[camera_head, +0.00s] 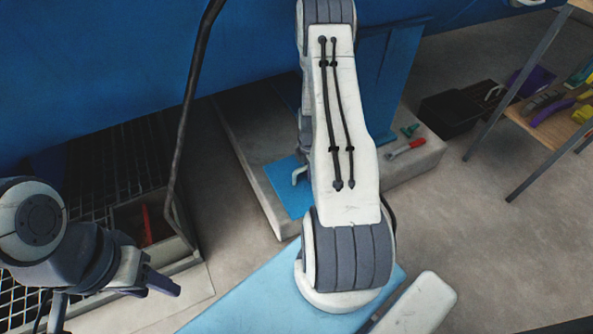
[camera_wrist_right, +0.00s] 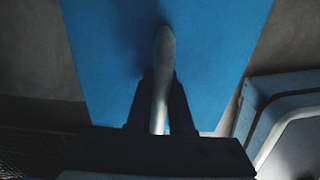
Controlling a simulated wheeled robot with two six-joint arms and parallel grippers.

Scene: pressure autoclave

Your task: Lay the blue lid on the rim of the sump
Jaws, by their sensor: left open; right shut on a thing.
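The blue lid (camera_head: 283,187) shows in the head view as a light blue flat panel at the concrete plinth, partly hidden by my right arm. In the right wrist view the lid (camera_wrist_right: 110,55) fills the middle, with a pale bar handle (camera_wrist_right: 165,55). My right gripper (camera_wrist_right: 161,110) is shut on that handle; in the head view my arm hides it. I cannot tell whether the lid touches the plinth. The sump (camera_head: 147,222) looks like the dark rimmed pit at left, with something red inside. My left gripper (camera_head: 160,282) is open and empty, low at left, in front of the pit.
A dark hose (camera_head: 187,110) hangs down beside the pit. Metal grating (camera_head: 95,185) lies around it. A red-handled tool (camera_head: 405,148) and a green piece lie on the concrete plinth (camera_head: 425,160). A black crate (camera_head: 455,112) and a table stand at right.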

